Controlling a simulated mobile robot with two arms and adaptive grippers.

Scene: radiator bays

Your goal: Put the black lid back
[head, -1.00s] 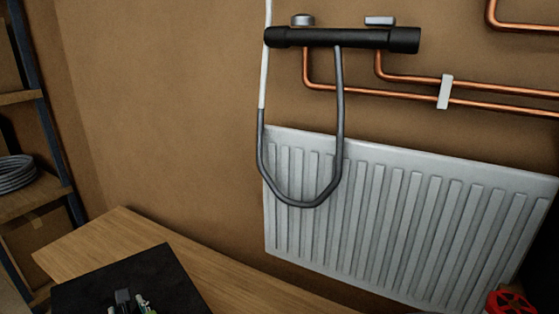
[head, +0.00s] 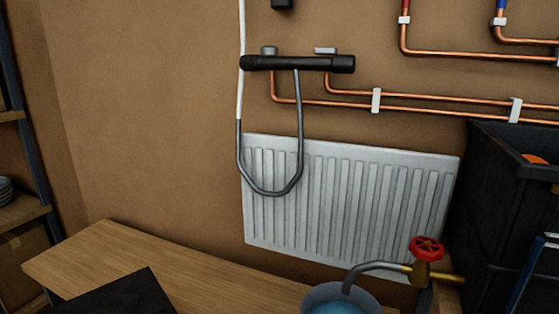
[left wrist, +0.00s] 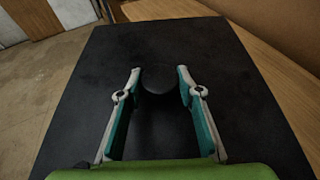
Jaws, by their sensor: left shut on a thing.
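The black lid (left wrist: 165,42) is a flat square plate that fills much of the left wrist view. One corner part of it shows at the bottom left of the head view (head: 118,297), in front of the wooden bench. My left gripper (left wrist: 159,71) has its fingers on either side of a dark round knob on the lid and is shut on it. The knob's lower part blends into the dark plate. I cannot tell whether the lid is resting on something or held above it. My right gripper is in neither view.
A wooden bench (head: 100,245) runs along the wall. A bucket (head: 335,300) with blue inside stands below a red-wheeled tap (head: 427,250). A white radiator (head: 340,200) hangs behind. A large black bin (head: 495,210) stands at the right, with something orange inside.

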